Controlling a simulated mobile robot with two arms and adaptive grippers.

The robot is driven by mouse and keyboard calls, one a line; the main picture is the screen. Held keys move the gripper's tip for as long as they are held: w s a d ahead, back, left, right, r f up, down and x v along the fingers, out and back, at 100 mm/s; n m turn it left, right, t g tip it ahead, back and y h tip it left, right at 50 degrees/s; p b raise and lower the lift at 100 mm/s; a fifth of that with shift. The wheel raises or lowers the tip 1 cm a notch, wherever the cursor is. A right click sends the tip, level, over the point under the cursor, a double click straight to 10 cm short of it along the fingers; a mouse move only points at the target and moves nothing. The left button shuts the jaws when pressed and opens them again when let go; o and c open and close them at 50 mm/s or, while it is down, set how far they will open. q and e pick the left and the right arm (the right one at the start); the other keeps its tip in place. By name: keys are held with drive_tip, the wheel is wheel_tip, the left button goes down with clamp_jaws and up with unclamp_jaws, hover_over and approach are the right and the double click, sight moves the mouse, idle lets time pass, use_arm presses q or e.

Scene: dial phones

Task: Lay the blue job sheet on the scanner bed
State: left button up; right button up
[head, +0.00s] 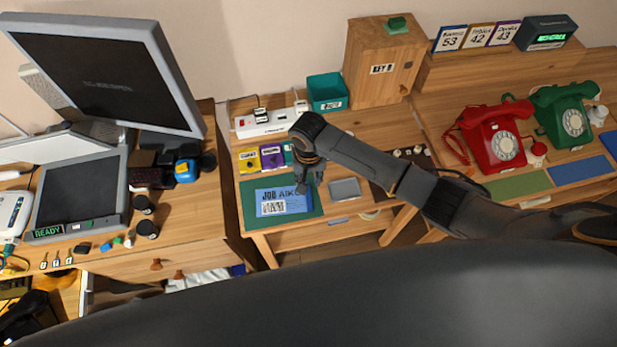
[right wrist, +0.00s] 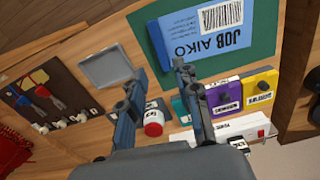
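The blue job sheet (head: 297,205), marked JOB AIKO with a barcode, lies flat on a green mat (head: 250,213) on the middle desk. In the right wrist view the job sheet (right wrist: 180,32) shows at the top, beyond my fingertips. My right gripper (head: 309,184) hangs over the sheet's right end. Its two fingers (right wrist: 157,75) are spread with nothing between them. The scanner bed (head: 80,187) is a dark, empty glass panel in a grey frame at the left, beside a green READY display (head: 47,230). My left gripper is not in view.
A large monitor (head: 110,80) stands behind the scanner. Yellow and purple boxes (head: 271,156), a white power strip (head: 265,122) and a grey tray (head: 345,189) surround the mat. A gap separates the two desks. Red and green phones (head: 493,137) stand at the right.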

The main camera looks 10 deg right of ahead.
sight(309, 195)
wheel_tip(309, 195, down, 6)
drive_tip(key=b, duration=0.6)
drive_tip(key=shift+r, duration=0.2)
drive_tip(key=shift+f+b, duration=0.65)
drive_tip(key=shift+f, duration=1)
drive_tip(key=shift+c, duration=0.2)
clamp_jaws()
drive_tip(key=shift+s, duration=0.1)
drive_tip(key=shift+r+p, duration=2.6)
drive_tip(key=shift+p, duration=0.35)
